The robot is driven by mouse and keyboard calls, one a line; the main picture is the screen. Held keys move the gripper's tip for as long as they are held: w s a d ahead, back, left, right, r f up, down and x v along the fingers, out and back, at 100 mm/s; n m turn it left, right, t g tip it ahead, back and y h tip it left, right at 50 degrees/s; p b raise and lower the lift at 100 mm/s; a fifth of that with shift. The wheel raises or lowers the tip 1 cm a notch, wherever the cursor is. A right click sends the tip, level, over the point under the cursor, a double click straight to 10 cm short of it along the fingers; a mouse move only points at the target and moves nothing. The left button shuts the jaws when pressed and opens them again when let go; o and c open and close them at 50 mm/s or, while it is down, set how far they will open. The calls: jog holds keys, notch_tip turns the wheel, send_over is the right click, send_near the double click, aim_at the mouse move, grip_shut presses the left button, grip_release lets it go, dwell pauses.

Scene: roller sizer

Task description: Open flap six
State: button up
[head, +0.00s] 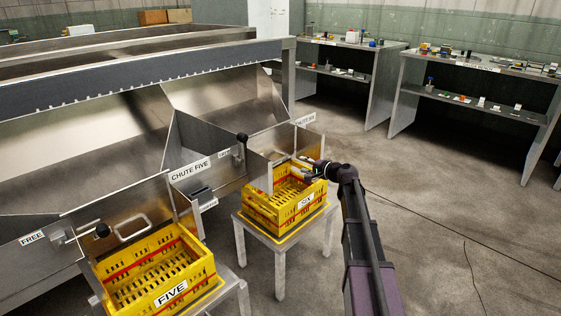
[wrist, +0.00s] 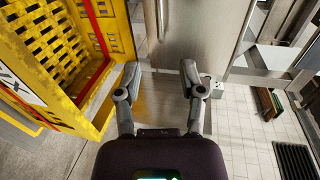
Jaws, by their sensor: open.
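Flap six appears to be the metal panel (head: 284,141) under the CHUTE SIX label (head: 305,119), behind the yellow crate marked SIX (head: 262,210); it is partly hidden, and I cannot tell its exact position. A lever with a black knob (head: 242,137) stands at its left. My gripper (head: 309,168) is over the right rear of crate six. In the wrist view my gripper (wrist: 158,78) is open and empty, with a metal panel (wrist: 190,40) beyond its fingertips. A thin bar (wrist: 160,18), possibly a handle, shows against that panel. Crate six (wrist: 100,118) is at the left there.
Chute five, with its label (head: 190,169), has a looped handle (head: 133,228) and a black-knobbed lever (head: 102,230). The crate marked FIVE (head: 172,294) stands below it. Crate six rests on a metal stand (head: 279,262). Shelved benches (head: 408,105) stand behind; the floor at right is open, with cables.

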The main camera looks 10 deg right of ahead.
aim_at(282, 159)
jog(key=b+x, duration=0.2)
jog(key=x, duration=1)
jog(key=shift+w+a+f, duration=0.1)
jog(key=shift+w+a, duration=0.1)
jog(key=shift+w, duration=0.1)
grip_shut()
jog(key=shift+a, duration=0.1)
jog(key=shift+s, duration=0.1)
